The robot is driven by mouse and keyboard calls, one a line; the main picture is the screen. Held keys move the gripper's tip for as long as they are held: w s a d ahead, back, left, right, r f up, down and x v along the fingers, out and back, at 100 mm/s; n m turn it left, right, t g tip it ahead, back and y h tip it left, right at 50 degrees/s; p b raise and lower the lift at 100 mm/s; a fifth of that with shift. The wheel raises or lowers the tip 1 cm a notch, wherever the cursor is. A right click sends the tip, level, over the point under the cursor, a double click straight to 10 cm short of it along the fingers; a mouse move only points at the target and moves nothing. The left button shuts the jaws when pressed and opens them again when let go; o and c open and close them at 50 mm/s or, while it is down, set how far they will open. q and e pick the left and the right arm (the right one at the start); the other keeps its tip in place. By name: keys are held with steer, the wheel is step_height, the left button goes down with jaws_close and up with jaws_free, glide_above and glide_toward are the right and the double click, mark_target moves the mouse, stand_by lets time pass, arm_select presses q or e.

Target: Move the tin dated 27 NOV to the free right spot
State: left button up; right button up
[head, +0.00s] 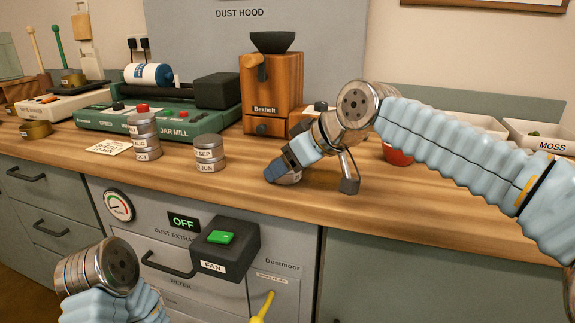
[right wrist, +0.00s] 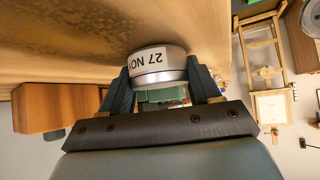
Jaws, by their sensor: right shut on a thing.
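The tin dated 27 NOV (right wrist: 150,62) is a short silver tin with a white label, held between the two dark fingers of my right gripper (right wrist: 162,88). In the head view my right gripper (head: 284,170) is low over the wooden worktop, right of the tin stacks, and mostly hides the tin. I cannot tell whether the tin touches the wood. A stack of two tins (head: 209,155), labelled SEP and JUN, stands to the left. A stack of three tins (head: 143,136) stands further left. Of my left arm only the wrist shows at lower left; its gripper is out of view.
A green jar mill (head: 180,122) and a wooden Bexholt grinder (head: 272,85) stand behind. A card (head: 108,147) lies left of the stacks. White bins, one labelled MOSS (head: 550,145), are at right. A FAN switch box (head: 225,247) juts out below the worktop edge.

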steer(key=shift+s+f+b, duration=0.1)
steer(key=shift+f+b, duration=0.4)
steer(key=shift+f, duration=0.3)
steer(key=o, duration=1.1)
steer(key=shift+f, duration=0.15)
steer(key=v, duration=0.8)
steer(key=r+p+v, duration=0.1)
steer(key=v, duration=0.4)
steer(key=shift+w+a+r, duration=0.1)
steer(key=shift+w+a, duration=0.2)
